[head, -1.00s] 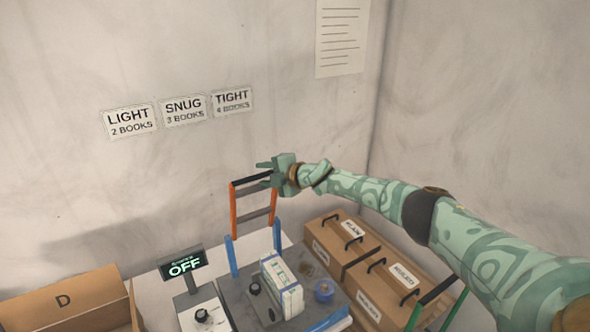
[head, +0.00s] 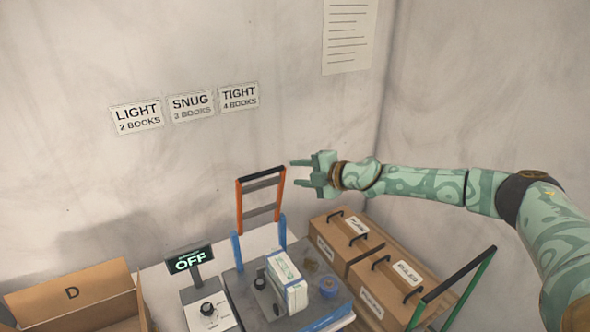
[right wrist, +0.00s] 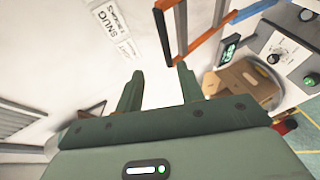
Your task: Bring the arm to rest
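My right gripper (head: 296,170) is raised in front of the back wall, to the right of the top of an orange and blue frame (head: 280,196). Its two fingers point left and stand apart with nothing between them. The right wrist view shows the same open, empty fingers (right wrist: 158,82), with the frame's dark top bar (right wrist: 162,32) beyond them. My left gripper is not in view.
The air around the gripper looks clear.

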